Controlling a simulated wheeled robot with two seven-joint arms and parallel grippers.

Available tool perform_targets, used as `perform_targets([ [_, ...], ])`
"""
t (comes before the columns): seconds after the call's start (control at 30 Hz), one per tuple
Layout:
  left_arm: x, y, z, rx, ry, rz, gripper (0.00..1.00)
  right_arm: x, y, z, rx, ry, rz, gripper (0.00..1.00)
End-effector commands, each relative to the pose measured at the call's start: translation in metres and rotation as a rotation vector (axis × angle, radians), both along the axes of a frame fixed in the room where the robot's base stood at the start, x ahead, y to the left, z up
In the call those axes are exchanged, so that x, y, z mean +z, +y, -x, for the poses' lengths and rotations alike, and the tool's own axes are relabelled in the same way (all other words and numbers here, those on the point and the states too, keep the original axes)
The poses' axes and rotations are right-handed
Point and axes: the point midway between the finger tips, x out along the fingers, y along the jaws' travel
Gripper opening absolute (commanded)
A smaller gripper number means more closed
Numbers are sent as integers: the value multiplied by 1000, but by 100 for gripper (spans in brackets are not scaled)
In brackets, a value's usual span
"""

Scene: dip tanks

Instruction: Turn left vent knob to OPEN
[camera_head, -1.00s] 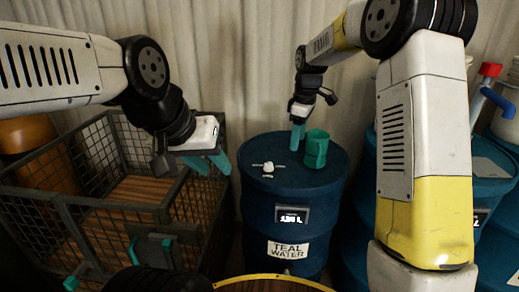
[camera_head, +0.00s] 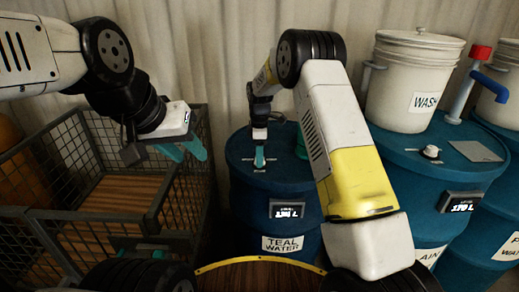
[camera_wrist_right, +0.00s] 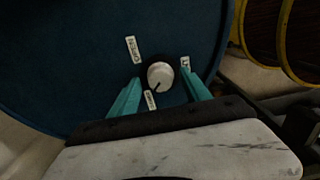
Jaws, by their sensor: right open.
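The vent knob (camera_wrist_right: 160,76) is a white round cap on a dark base on top of the teal water drum (camera_head: 240,180). In the right wrist view, an OPEN label (camera_wrist_right: 134,50) lies up and left of it, with other small labels below and to the right. The knob's dark pointer line aims down and left, toward the lower label. My right gripper (camera_wrist_right: 161,83) is open, one teal finger on each side of the knob; contact is unclear. In the head view my right gripper (camera_head: 259,158) hides the knob. My left gripper (camera_head: 184,151) is open and empty over the wire crate.
The wire crate (camera_head: 160,205) stands left of the drum. A teal cup (camera_head: 302,140) on the drum is mostly hidden behind my right arm. Another drum (camera_head: 400,150) at right carries a white WASH bucket (camera_head: 400,88) and its own white knob (camera_head: 431,151).

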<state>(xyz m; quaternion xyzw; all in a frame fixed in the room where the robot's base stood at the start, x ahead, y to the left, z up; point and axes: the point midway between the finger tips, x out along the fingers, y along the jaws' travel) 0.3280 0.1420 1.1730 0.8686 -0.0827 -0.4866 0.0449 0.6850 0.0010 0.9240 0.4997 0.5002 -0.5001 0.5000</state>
Motion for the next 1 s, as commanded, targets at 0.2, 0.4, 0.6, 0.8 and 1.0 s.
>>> perform_targets([
  [0.2,0,0,0,0,0,0,36,-5,0,0,0,-1,0,56],
  [0.4,0,0,0,0,0,0,36,-4,0,0,0,-1,0,38],
  [0.6,0,0,0,0,0,0,36,-4,0,0,0,-1,0,0],
  [0.8,0,0,0,0,0,0,36,-4,0,0,-9,-1,0,0],
  [1.0,0,0,0,0,0,0,36,-4,0,0,-68,-2,0,0],
])
